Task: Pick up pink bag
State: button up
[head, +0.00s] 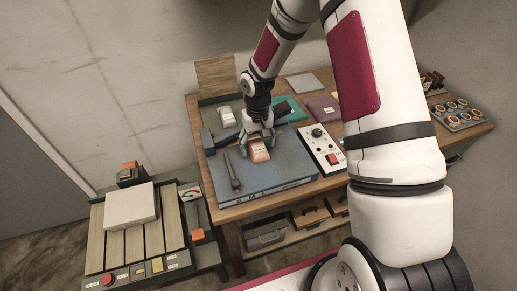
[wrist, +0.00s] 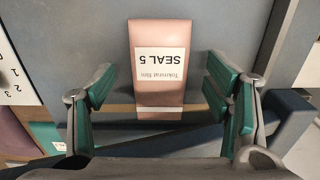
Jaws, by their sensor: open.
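The pink bag (head: 258,152) lies on the blue-grey pad (head: 290,170) on the wooden workbench. In the wrist view the pink bag (wrist: 157,50) has a white label reading "SEAL 5", upside down. My gripper (head: 257,138) is just above and behind the bag. In the wrist view my gripper (wrist: 160,88) is open, with one green-padded finger on each side of the bag's near end. The fingers appear apart from the bag, with a gap on each side. I cannot tell the exact height of the fingertips over the pad.
A dark tool (head: 232,172) lies left of the bag. A white control box (head: 325,150) stands to the right. Grey (head: 226,116), teal (head: 289,109) and purple (head: 320,107) packets lie behind. A slatted table with a pale block (head: 130,205) stands at lower left.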

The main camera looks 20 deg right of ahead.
jog(key=shift+f, duration=0.4)
jog(key=c, duration=1.4)
jog(key=shift+o, duration=0.2)
jog(key=shift+r, duration=0.35)
